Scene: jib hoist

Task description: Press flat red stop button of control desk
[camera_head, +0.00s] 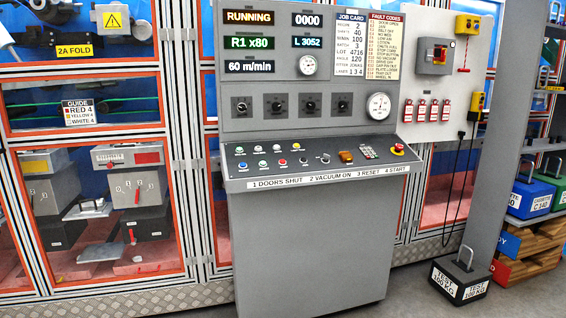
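The grey control desk (310,235) stands in the middle of the view, with a sloping panel of small buttons. A small flat red button (283,162) sits in the front row of the panel, between a white button (263,164) and a dark one (303,160). A larger raised red button on a yellow base (398,149) is at the panel's right end. Whether the flat red button is pushed in is too small to tell. Neither of my grippers is in view. The upright display reads RUNNING (249,17).
A label strip (328,176) runs along the desk's front edge. A framed machine enclosure (85,110) stands left of the desk. A dark test weight (460,281) sits on the floor at right, beside a grey post (503,130). Nothing stands in front of the desk.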

